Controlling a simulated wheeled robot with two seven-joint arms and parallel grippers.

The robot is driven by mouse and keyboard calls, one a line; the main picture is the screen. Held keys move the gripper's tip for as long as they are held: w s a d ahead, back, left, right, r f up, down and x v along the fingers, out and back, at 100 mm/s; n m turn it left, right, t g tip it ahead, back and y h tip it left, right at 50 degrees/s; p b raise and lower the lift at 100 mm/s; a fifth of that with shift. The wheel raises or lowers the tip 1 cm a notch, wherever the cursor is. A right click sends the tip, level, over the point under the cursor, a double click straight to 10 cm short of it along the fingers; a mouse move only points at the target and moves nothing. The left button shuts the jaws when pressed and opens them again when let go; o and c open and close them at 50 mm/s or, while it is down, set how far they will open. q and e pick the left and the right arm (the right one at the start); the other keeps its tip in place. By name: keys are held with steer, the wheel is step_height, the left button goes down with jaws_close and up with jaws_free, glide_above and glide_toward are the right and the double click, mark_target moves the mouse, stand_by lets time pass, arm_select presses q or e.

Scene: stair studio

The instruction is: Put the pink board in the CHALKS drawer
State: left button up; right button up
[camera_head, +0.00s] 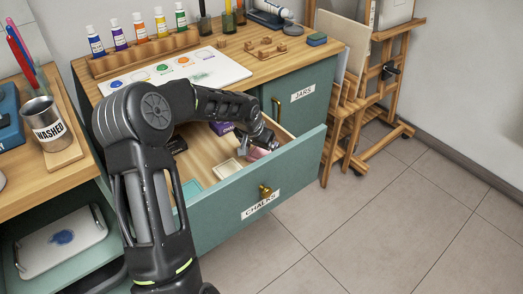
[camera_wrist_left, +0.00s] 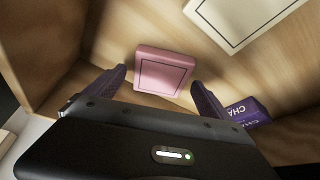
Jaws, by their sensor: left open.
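The pink board (camera_wrist_left: 163,73) lies flat on the wooden floor of the CHALKS drawer, near a corner, in the left wrist view. In the head view a bit of the pink board (camera_head: 258,152) shows beyond my left gripper (camera_head: 262,141). The CHALKS drawer (camera_head: 232,207) is pulled open, with a teal front and a brass knob. My left gripper (camera_wrist_left: 158,85) is open and empty inside the drawer, its two purple fingers on either side of the board's near end. Whether they touch it I cannot tell. My right gripper is not in view.
Inside the drawer are a cream board (camera_head: 228,168), a teal board (camera_head: 190,188) and a purple box (camera_wrist_left: 249,112). The worktop (camera_head: 240,62) above holds paint bottles and a palette sheet. A wooden easel (camera_head: 372,90) stands at right; the floor ahead is clear.

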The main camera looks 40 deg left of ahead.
arm_select(q)
steer(key=p+v, duration=0.1)
steer(key=v, duration=1)
steer(key=shift+r, duration=0.25)
steer(key=shift+s+r+p, duration=0.1)
steer(key=shift+s+p, duration=0.05)
steer(key=shift+p, duration=0.2)
